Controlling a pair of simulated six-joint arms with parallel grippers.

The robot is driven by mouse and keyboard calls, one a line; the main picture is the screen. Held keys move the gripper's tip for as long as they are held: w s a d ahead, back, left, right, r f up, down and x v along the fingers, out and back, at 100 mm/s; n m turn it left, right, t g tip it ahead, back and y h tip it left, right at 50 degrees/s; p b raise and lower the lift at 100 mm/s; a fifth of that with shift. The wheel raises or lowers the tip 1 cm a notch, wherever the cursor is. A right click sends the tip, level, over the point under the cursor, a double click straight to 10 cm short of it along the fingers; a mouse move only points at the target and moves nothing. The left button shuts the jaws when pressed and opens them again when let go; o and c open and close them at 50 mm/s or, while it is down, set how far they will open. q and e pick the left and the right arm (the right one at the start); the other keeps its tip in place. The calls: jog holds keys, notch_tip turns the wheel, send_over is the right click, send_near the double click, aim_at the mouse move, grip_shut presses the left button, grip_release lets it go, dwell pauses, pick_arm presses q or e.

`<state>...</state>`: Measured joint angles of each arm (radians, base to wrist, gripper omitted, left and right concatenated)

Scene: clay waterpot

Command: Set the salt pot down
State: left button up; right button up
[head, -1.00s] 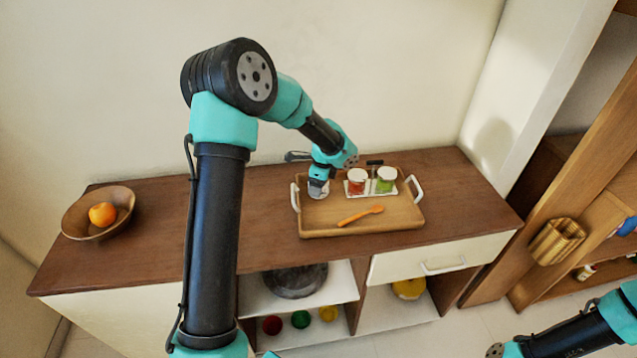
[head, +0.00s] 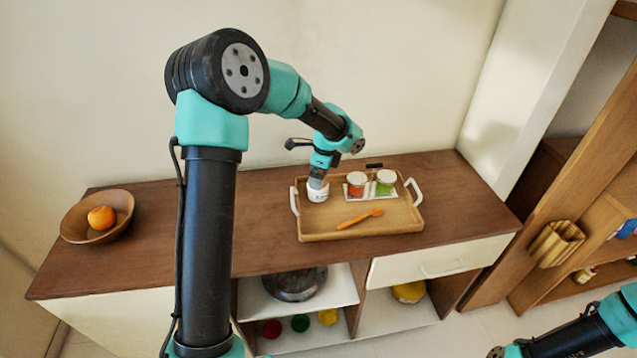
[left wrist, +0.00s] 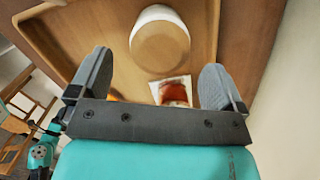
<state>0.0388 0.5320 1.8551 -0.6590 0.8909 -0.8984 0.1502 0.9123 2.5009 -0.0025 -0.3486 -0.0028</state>
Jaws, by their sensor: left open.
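The salt pot (head: 318,194) is a small white round pot standing upright at the left end of the wooden tray (head: 350,231). In the left wrist view the pot (left wrist: 160,45) shows a white wall and a tan round top. My left gripper (head: 317,182) is just above the pot. The left wrist view shows its two fingers (left wrist: 156,66) spread wide with nothing between them, apart from the pot.
A red jar (head: 356,184) and a green jar (head: 386,182) with white lids stand on a small white stand right of the pot. An orange spoon (head: 360,218) lies on the tray in front. A bowl (head: 115,228) holds an orange (head: 101,218) at left. The counter between is clear.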

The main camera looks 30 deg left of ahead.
pick_arm(q)
jog(key=r, duration=0.4)
jog(key=d+r, duration=0.1)
jog(key=r, duration=0.1)
jog(key=shift+w+r, duration=0.1)
jog(key=shift+r, duration=0.1)
jog(key=shift+f, duration=0.15)
jog(key=f, duration=0.4)
jog(key=a+f, duration=0.1)
jog(key=f, duration=0.7)
jog(key=shift+s+a, duration=0.2)
jog(key=shift+a, duration=0.2)
jog(key=shift+r, duration=0.15)
jog(key=r, duration=0.4)
jog(key=d+r, duration=0.1)
jog(key=r, duration=0.7)
jog(key=shift+w+d+r, duration=0.15)
jog(key=shift+w+d, duration=0.05)
jog(key=shift+d, duration=0.2)
jog(key=f, duration=0.4)
jog(key=a+f, duration=0.1)
jog(key=f, duration=0.7)
jog(key=shift+s+a+f, duration=0.1)
jog(key=shift+s+a, duration=0.15)
jog(key=shift+a, duration=0.15)
notch_tip(320, 180, up, 4)
jog(key=shift+f, duration=0.15)
jog(key=shift+s+d, duration=0.25)
jog(key=shift+s, duration=0.15)
